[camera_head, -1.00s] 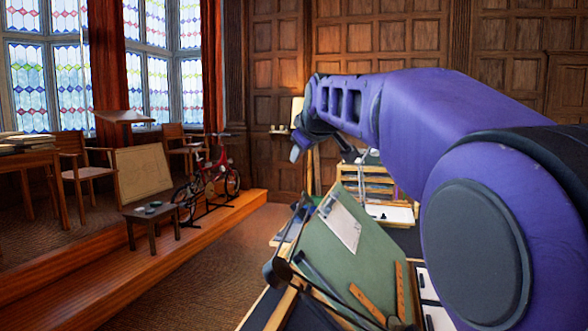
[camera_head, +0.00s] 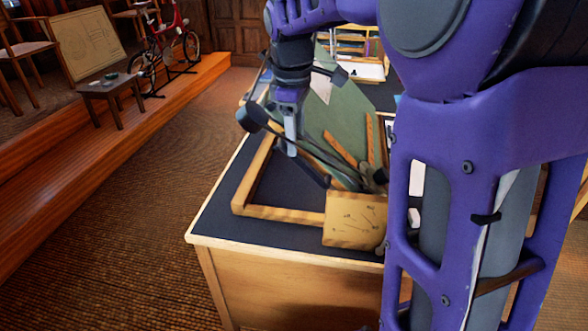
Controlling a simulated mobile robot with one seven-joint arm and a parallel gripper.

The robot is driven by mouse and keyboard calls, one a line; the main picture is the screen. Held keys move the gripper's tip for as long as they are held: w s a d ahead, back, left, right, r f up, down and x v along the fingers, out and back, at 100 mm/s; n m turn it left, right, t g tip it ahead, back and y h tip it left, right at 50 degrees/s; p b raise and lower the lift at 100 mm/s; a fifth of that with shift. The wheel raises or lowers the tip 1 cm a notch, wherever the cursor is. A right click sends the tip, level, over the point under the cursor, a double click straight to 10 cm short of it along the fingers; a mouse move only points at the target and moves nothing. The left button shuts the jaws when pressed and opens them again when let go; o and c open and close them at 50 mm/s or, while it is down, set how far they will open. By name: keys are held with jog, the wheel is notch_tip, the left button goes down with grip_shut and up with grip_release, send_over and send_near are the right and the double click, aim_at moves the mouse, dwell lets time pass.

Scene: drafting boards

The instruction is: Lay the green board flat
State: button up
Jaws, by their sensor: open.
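The green board (camera_head: 347,112) stands tilted on a desk, its surface sloping up away from me. A pale sheet lies near its top, and brown wooden rulers (camera_head: 340,148) lie on its lower part. A wooden base frame (camera_head: 247,187) spreads on the dark desktop beneath and left of it. My gripper (camera_head: 291,150) points down at the board's left side, near the dark lamp arm, and looks empty. My arm hides the board's upper left part, and I cannot tell whether the gripper touches the board.
A dark-topped wooden desk (camera_head: 215,215) carries the board; its front left corner is clear. A wooden block with marks (camera_head: 355,219) sits at the front edge. A black lamp head (camera_head: 252,117) is beside my gripper. A stool (camera_head: 110,90) and red bicycle (camera_head: 160,45) stand on the platform left.

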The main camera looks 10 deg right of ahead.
aim_at(297, 164)
jog(key=f, duration=0.3)
jog(key=f+b, duration=0.1)
jog(key=f, duration=0.2)
jog(key=w+f, duration=0.1)
jog(key=f, duration=0.2)
jog(key=shift+d+f, duration=0.3)
jog(key=shift+c, duration=0.3)
grip_shut()
dwell(0.6)
